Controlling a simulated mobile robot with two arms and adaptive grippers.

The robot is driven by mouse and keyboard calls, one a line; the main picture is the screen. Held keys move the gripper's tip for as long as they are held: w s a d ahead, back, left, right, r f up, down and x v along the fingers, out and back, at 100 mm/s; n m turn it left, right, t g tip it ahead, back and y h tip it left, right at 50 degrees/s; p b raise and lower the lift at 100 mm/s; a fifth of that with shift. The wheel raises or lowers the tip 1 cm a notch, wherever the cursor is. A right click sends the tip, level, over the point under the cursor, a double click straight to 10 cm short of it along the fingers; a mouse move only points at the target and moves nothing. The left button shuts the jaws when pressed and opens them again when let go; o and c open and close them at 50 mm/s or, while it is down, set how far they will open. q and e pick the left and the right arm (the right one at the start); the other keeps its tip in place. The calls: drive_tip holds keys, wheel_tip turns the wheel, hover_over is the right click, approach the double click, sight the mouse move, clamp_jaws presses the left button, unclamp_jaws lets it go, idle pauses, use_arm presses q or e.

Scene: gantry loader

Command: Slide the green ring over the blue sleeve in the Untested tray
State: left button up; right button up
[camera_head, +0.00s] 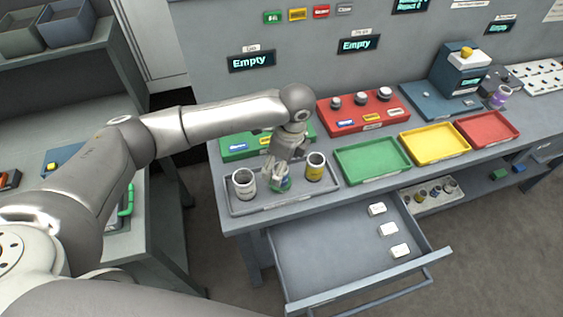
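The grey Untested tray (262,209) lies at the left front of the workbench. In it stand a white-grey sleeve (244,183) on the left and a yellow-banded sleeve (315,166) on the right. Between them is a small green and blue piece (281,184), right under my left gripper (277,175). The green ring and blue sleeve seem to be together there, but the fingers cover much of them. I cannot tell whether the ring is around the sleeve or held above it, nor whether the fingers are shut. My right gripper is not in view.
Green (371,160), yellow (434,144) and red (488,128) trays stand to the right. A red block (362,110) with several knobs stands behind. An open drawer (335,255) with several white boxes juts out below the bench front.

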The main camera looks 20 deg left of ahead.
use_arm(q)
wheel_tip(320, 180, up, 12)
drive_tip(key=d, duration=0.1)
drive_tip(key=shift+s+d, duration=0.15)
drive_tip(key=shift+d, duration=0.25)
idle(0.5)
